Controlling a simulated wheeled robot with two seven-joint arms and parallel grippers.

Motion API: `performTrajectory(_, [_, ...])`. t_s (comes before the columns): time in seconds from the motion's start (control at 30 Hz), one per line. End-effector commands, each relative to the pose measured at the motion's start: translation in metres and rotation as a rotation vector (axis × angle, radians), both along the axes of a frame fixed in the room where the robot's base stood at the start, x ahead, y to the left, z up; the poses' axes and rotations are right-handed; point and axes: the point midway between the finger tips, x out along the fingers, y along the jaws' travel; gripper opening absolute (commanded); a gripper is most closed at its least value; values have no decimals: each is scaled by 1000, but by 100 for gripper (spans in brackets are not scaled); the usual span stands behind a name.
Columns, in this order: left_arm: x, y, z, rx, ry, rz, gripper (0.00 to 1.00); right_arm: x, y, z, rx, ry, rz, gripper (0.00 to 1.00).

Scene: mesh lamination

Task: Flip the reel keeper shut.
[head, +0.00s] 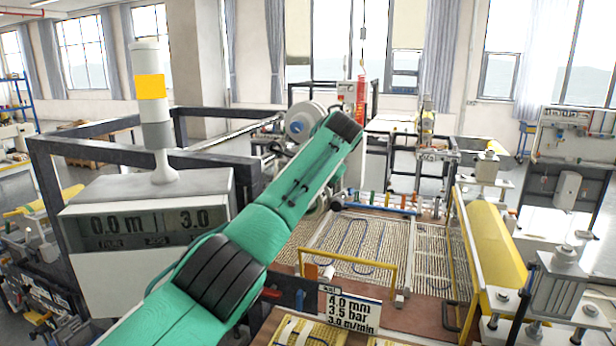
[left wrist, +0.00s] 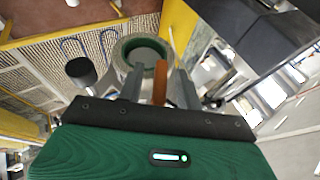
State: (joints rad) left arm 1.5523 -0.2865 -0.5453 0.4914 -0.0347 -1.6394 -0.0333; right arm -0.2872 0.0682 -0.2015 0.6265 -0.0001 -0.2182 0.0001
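My left arm comes in from the lower left in the head view and hides its own gripper. In the left wrist view my left gripper (left wrist: 160,88) has its two grey fingers apart. An upright orange-brown bar (left wrist: 160,82), possibly the reel keeper, stands between them with a visible gap on each side. Just beyond the fingers is a round part with a dark green rim (left wrist: 143,42). In the head view a pale grey reel (head: 298,123) with a blue centre is partly hidden behind my forearm. Whether the keeper is open or shut cannot be told. My right gripper is not in view.
A white display box (head: 140,225) with a beacon stands left of my arm. A yellow handle (head: 347,262) rises over the mesh bed (head: 360,245), and a yellow roller (head: 495,250) lies to the right. A black cylinder (left wrist: 80,71) is left of the fingers in the left wrist view.

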Motion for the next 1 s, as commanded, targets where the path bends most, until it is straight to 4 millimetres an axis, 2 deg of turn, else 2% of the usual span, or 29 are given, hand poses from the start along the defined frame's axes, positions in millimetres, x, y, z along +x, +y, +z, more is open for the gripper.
performTrajectory(0.2, [1,1,-2,0,0,1,35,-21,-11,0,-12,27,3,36])
performTrajectory(0.3, [1,1,-2,0,1,1,34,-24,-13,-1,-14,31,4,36])
performTrajectory(0.47, [1,1,-2,0,0,0,2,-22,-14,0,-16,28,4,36])
performTrajectory(0.5, [1,1,-2,0,0,0,0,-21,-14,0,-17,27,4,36])
performTrajectory(0.73, [1,1,-2,-35,12,1,0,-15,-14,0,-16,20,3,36])
performTrajectory(1.0, [1,2,-1,-261,84,1,0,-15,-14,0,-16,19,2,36])
